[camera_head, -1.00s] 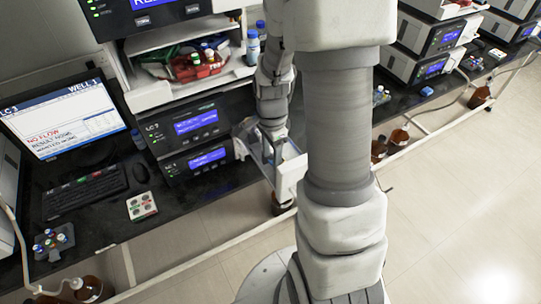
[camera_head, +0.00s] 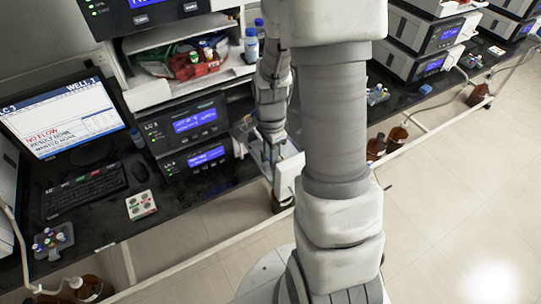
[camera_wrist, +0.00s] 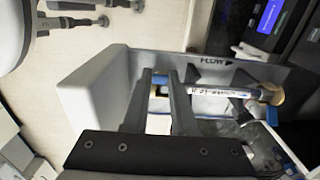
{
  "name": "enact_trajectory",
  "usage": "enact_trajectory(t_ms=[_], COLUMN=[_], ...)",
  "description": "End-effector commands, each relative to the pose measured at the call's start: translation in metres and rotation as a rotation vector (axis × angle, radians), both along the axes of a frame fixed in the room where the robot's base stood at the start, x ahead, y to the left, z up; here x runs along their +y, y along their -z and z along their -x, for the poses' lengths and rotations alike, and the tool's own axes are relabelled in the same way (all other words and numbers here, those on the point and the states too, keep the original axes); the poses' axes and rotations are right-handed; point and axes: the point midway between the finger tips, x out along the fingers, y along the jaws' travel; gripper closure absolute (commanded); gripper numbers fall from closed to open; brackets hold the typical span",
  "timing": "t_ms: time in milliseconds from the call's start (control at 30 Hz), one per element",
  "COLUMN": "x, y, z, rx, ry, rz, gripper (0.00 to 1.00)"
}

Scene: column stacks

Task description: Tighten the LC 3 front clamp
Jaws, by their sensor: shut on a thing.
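The white open column tray (camera_wrist: 90,85) fills the middle of the wrist view, with "FLOW" marked on its far wall. A pale labelled column (camera_wrist: 215,91) lies across it, with a tan end fitting (camera_wrist: 272,93) at its right. My gripper (camera_wrist: 161,76) reaches into the tray with both dark fingers at the column's left end. It is shut on the front clamp there, which the fingers mostly hide. In the head view my gripper (camera_head: 272,150) points down at the tray (camera_head: 287,172), beside the LC 3 module (camera_head: 190,124).
A monitor (camera_head: 62,118) reading "NO FLOW", a keyboard (camera_head: 84,191) and a vial rack (camera_head: 53,242) are on the bench at left. Brown bottles (camera_head: 386,143) stand on the floor. The right floor is clear.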

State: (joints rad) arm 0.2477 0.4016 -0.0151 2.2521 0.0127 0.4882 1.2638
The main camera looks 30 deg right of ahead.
Motion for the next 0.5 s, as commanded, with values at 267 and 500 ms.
enact_trajectory(t_ms=[267, 500], x=[-0.0023, -0.0084], y=[-0.0013, -0.0040], z=[-0.0004, -0.0006], rx=[0.000, 0.002], ry=[0.002, 0.007], rz=[-0.028, -0.127], gripper=[1.00, 1.00])
